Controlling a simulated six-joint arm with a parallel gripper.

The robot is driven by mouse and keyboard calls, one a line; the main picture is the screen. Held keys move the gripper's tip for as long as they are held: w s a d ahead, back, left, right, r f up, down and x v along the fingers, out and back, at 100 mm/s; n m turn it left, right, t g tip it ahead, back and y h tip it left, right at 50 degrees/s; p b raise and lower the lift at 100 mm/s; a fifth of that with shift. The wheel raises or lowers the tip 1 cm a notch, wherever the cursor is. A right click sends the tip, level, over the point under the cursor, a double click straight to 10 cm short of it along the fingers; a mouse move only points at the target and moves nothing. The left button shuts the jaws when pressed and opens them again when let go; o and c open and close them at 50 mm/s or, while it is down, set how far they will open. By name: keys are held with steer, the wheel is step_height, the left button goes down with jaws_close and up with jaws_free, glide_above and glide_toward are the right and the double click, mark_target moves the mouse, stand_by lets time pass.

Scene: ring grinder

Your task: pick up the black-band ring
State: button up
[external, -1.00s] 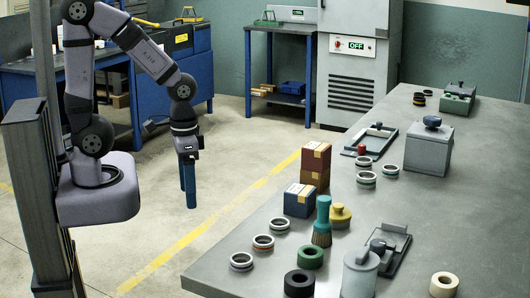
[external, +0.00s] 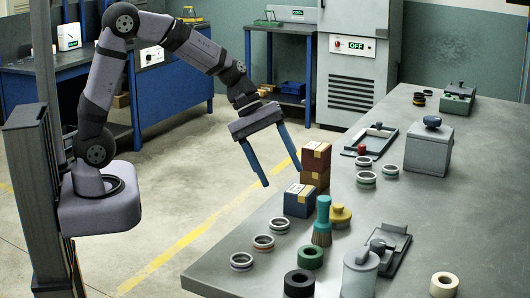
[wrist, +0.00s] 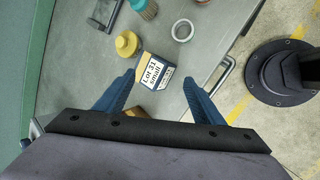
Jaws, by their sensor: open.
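My gripper (external: 281,178) is open and empty, with its blue fingers spread wide, in the air left of the stacked boxes and short of the table's left edge. In the wrist view its fingertips (wrist: 158,80) frame a small labelled box. Three metal rings lie near the table's left edge: a rear ring (external: 279,225), an orange-band ring (external: 263,242) and a front ring (external: 241,261). Several more rings (external: 366,178) lie farther back. One ring (wrist: 182,30) shows beyond the fingers in the wrist view. I cannot tell which ring has the black band.
Boxes (external: 300,201) stand at the table edge near my gripper. A teal brush (external: 322,222) and yellow knob-topped piece (external: 340,216) stand beside them. Thick black (external: 299,283) and green (external: 310,256) wheels lie in front. The table (external: 450,222) has bare room on the right.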

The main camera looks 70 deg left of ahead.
steer(key=w+a+r+n+t+h+b, duration=0.1)
steer(key=w+a+r+n+t, duration=0.25)
steer(key=w+n, duration=0.45)
steer(key=w+a+r+n+t+h+b, duration=0.2)
steer(key=w+r+n+t, duration=0.25)
steer(key=w, duration=0.75)
steer(key=n+y+b, duration=0.3)
steer(key=n, duration=0.3)
glide_toward(357, 159)
steer(key=shift+w+d+f+t, duration=0.3)
steer(key=shift+w+d+f, duration=0.45)
steer(key=shift+w+f, duration=0.15)
steer(key=shift+w+d, duration=0.2)
steer(key=shift+w, duration=0.1)
steer(key=shift+w+d+f+p, duration=0.2)
steer(key=shift+w+f+p, duration=0.15)
steer(key=shift+w, duration=0.2)
steer(key=shift+r+p+x, duration=0.15)
steer(key=shift+p+x, duration=0.35)
steer(key=shift+x, duration=0.4)
steer(key=shift+r+p+x, duration=0.15)
steer(key=shift+p+x, duration=0.35)
steer(key=shift+x, duration=1.3)
steer(key=shift+w+a, duration=0.1)
steer(key=shift+a, duration=0.05)
